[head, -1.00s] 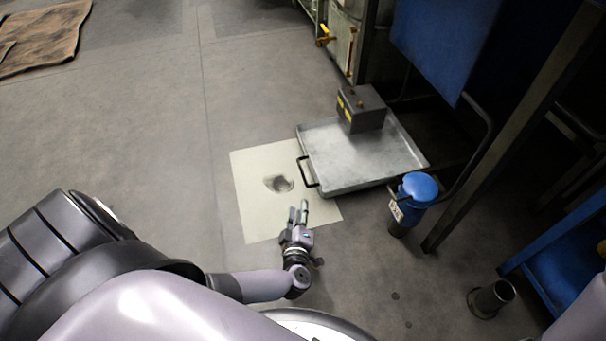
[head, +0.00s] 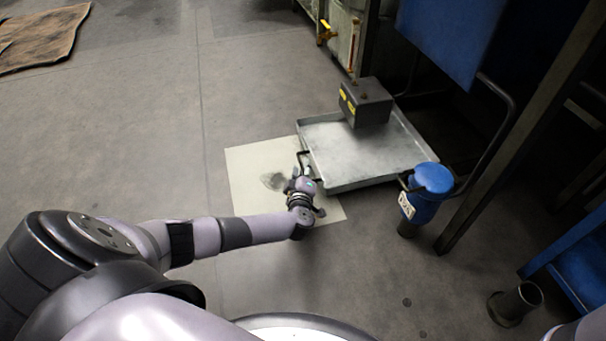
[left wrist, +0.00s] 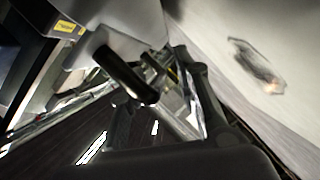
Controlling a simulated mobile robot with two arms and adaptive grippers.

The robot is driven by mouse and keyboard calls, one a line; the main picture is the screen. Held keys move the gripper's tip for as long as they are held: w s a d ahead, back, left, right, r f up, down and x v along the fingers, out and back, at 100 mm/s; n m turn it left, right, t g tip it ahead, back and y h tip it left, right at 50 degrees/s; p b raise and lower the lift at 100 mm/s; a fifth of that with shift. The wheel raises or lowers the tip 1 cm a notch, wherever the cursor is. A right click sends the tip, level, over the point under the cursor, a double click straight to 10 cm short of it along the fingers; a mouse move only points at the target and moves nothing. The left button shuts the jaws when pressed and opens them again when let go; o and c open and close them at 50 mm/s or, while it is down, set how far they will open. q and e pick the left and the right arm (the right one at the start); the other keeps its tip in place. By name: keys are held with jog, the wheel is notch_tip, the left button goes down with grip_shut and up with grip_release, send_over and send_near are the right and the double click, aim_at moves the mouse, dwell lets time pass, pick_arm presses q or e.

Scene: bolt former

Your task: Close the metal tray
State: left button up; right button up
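The metal tray (head: 345,162) is a shallow grey pan, pulled out over the floor at the centre-right of the head view. A dark bar handle (head: 301,159) is on its left side. My left gripper (head: 303,172) is at this handle, by the tray's near left side. In the left wrist view the black handle (left wrist: 125,75) shows close in front of the left gripper (left wrist: 160,95). Its fingers stand apart, and I cannot tell whether they touch the handle. My right gripper is not in view.
A grey box with yellow labels (head: 366,103) stands on the tray's back part. A blue canister (head: 430,182) is close to the tray's near right corner. A pale sheet (head: 250,170) lies on the floor left of the tray.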

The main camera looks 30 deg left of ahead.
pick_arm(q)
jog(key=shift+w+a, duration=0.15)
jog(key=shift+w, duration=0.15)
jog(key=shift+c, duration=0.2)
grip_shut()
dwell(0.6)
